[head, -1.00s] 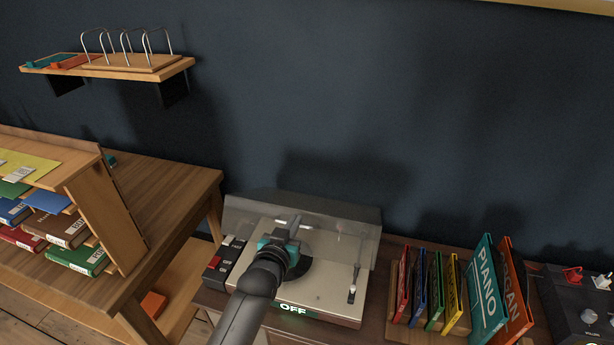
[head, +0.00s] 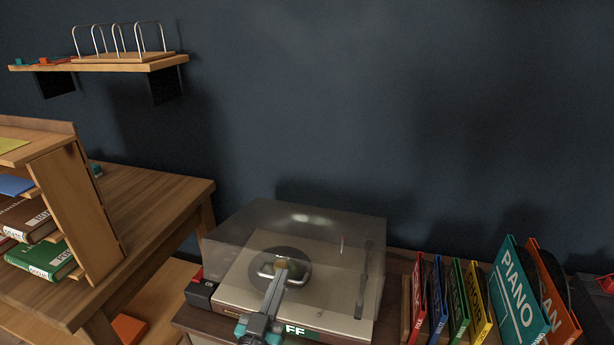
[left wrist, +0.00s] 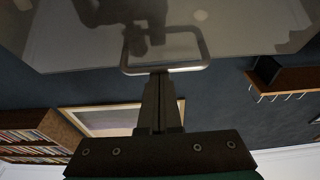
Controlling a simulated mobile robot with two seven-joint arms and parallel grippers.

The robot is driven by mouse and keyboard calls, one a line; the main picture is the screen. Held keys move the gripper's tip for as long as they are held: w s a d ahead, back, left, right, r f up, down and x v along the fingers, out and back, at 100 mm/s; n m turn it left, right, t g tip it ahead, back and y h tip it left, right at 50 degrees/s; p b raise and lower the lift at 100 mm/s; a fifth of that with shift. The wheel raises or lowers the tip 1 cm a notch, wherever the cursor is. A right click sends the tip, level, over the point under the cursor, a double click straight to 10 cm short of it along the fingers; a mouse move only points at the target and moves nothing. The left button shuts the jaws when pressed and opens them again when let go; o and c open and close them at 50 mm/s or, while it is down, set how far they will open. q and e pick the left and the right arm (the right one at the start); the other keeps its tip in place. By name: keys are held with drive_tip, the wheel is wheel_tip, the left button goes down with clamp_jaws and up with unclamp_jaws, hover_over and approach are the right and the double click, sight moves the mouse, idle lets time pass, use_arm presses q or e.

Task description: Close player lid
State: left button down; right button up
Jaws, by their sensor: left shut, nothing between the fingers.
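The record player (head: 330,312) stands on the low cabinet, and its clear lid (head: 340,220) is lowered over the deck. I cannot tell whether the lid rests fully on the base. The dark record (head: 262,258) and the tonearm (head: 366,280) show through or under it. My left gripper (head: 281,264) is shut and empty, at the metal loop handle on the front of the lid. In the left wrist view the gripper (left wrist: 159,76) has its tips at the lower bar of the handle (left wrist: 192,68). The gripper hides part of the lit OFF sign (head: 297,329). My right gripper is not seen.
Upright record sleeves in a rack (head: 515,285) stand to the right of the player. A small dark box (head: 200,293) is close on its left. A wooden table (head: 150,220) with a book rack is further left. A wall shelf (head: 120,65) hangs above.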

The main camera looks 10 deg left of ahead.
use_arm(q)
drive_tip(key=s+f+t+b, duration=0.1)
drive_tip(key=s+f+b, duration=0.3)
drive_tip(key=f+b, duration=0.5)
drive_tip(key=shift+a+f+t, duration=0.3)
drive_tip(key=shift+f+t, duration=0.1)
drive_tip(key=shift+f, duration=0.3)
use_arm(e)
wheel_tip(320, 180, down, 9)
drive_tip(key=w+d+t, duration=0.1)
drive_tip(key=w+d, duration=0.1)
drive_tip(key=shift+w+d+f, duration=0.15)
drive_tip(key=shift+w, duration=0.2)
use_arm(q)
drive_tip(key=shift+f+b, duration=0.25)
drive_tip(key=shift+b, duration=0.1)
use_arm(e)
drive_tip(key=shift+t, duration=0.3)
use_arm(q)
wheel_tip(320, 180, up, 5)
drive_tip(key=w+p, duration=0.1)
drive_tip(key=p, duration=0.3)
drive_tip(key=v, duration=1)
drive_tip(key=shift+f, duration=0.15)
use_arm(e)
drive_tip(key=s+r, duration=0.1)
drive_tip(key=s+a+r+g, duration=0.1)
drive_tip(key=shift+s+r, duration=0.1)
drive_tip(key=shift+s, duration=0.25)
